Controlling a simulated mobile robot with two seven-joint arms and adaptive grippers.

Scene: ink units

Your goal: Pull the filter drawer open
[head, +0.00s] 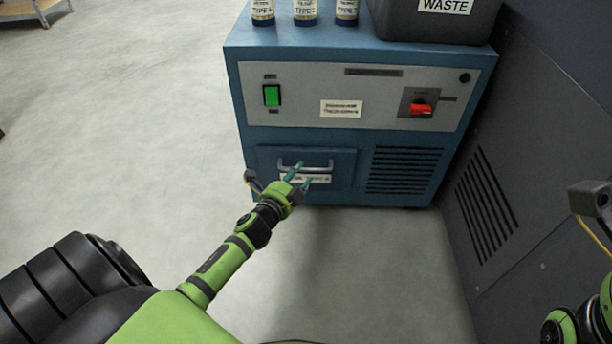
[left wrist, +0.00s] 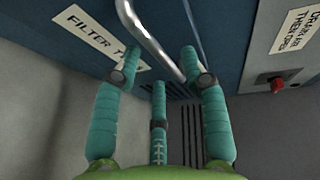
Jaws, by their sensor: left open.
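The filter drawer (head: 340,175) is a dark blue panel low on the left of the blue cabinet's front, and it looks shut. Its silver bar handle (head: 305,165) runs across the front, above a white label partly hidden by my fingers. My left gripper (head: 302,176) is open in front of the handle, its teal fingers pointing at it. In the left wrist view the handle (left wrist: 150,35) slants between the fingertips, near the "FILTER T..." label (left wrist: 92,36). No finger is closed on it; I cannot tell whether any touches it. My right gripper is out of view.
The blue cabinet (head: 238,70) carries a green switch (head: 271,96), a red knob (head: 420,109) and vent slots (head: 404,170). Bottles (head: 305,12) and a dark waste bin (head: 435,25) stand on top. A grey wall (head: 540,180) closes the right. The floor in front is clear.

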